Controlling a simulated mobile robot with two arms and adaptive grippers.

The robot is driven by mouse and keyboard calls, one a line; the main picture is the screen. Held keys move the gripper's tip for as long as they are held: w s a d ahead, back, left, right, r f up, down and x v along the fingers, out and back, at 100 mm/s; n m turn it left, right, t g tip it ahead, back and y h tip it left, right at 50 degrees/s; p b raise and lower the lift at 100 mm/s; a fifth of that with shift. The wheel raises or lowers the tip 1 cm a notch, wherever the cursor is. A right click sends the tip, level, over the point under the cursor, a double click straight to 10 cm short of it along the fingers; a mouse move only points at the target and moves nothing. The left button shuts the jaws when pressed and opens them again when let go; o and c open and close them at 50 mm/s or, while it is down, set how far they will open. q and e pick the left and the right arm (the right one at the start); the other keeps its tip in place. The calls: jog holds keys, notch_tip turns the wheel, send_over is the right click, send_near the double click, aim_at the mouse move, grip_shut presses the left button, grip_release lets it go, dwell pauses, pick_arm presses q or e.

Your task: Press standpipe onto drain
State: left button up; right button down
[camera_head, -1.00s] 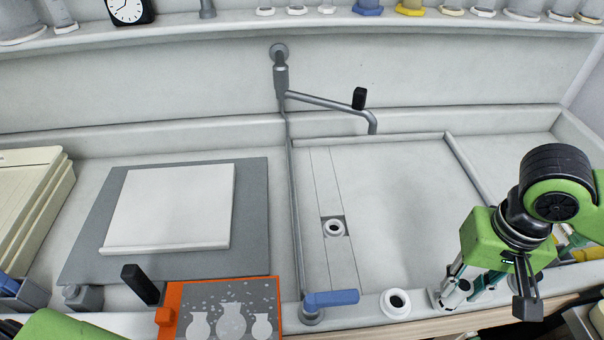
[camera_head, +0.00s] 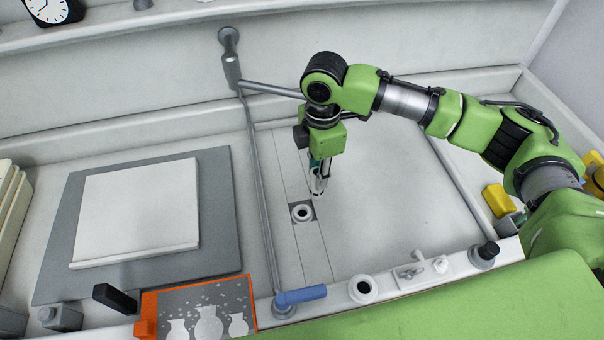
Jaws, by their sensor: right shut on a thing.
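My right gripper (camera_head: 318,183) points down just above and slightly right of the drain in the picture. It is shut on the standpipe, which is mostly hidden by the fingers. Whether its lower end touches the drain cannot be told. My left gripper is not in view.
A tap pipe (camera_head: 270,89) reaches over the sink behind my right arm. A blue-handled lever (camera_head: 301,296) and a white ring (camera_head: 363,288) are on the front ledge. An orange-framed picture panel (camera_head: 206,309) and a grey board (camera_head: 216,190) lie to the left.

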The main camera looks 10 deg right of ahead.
jog(key=w+a+f+n+p, duration=0.3)
jog(key=f+n, duration=0.3)
jog(key=n, duration=1)
jog(key=shift+w+f+p, duration=0.15)
jog(key=shift+f+p, duration=0.2)
jog(key=shift+p, duration=0.2)
jog(key=shift+d, duration=0.1)
notch_tip(320, 180, down, 5)
jog(key=shift+r+b, duration=0.2)
jog(key=shift+b, duration=0.95)
jog(key=shift+f, duration=0.15)
jog(key=shift+f, duration=0.25)
